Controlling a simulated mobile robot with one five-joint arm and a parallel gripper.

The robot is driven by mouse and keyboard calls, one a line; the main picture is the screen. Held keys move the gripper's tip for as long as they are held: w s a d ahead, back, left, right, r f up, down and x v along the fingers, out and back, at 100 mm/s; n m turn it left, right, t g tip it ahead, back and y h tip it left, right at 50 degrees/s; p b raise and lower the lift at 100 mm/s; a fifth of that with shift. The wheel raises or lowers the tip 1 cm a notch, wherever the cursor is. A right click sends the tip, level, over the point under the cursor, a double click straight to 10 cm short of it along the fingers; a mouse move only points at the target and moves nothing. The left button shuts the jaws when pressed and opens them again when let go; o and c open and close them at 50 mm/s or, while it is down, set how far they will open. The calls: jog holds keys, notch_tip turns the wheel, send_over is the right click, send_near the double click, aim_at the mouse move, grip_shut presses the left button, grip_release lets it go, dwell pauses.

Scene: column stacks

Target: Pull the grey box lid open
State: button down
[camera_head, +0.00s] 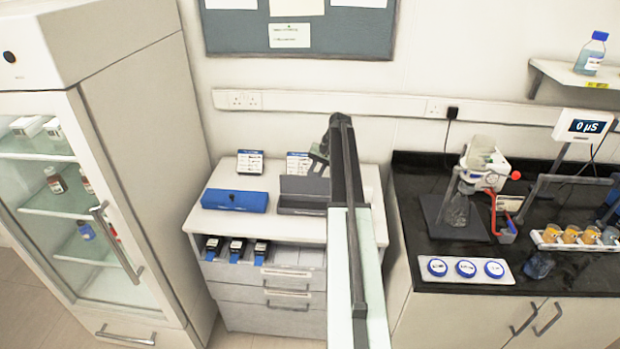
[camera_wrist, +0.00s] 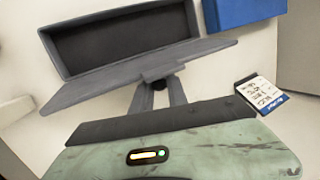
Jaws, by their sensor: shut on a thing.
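The grey box (camera_head: 300,209) stands on the white counter, right of a blue box. In the wrist view the grey box (camera_wrist: 47,50) shows its dark inside, so it stands open. Its lid (camera_wrist: 100,83) is swung up along the side nearest the wrist camera and is seen nearly edge-on. The lid (camera_head: 305,186) also shows upright behind the box in the head view. My gripper (camera_wrist: 158,80) is shut on the tab at the middle of the lid's edge. In the head view my arm hides the right end of the box, and my gripper (camera_head: 319,157) is above the lid.
The blue box (camera_head: 235,200) is shut, close beside the grey box. Two small cards (camera_head: 250,163) (camera_head: 298,163) stand behind them; one card (camera_wrist: 262,95) is near my gripper in the wrist view. A glass-door cabinet (camera_head: 135,150) is left, a black bench (camera_head: 440,272) with glassware right.

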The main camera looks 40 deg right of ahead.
jog(key=shift+w+a, duration=0.2)
jog(key=c, duration=1.3)
grip_release()
jog(key=shift+c, duration=0.2)
jog(key=p+v, duration=0.7)
jog(key=v, duration=0.1)
jog(key=shift+f, duration=0.15)
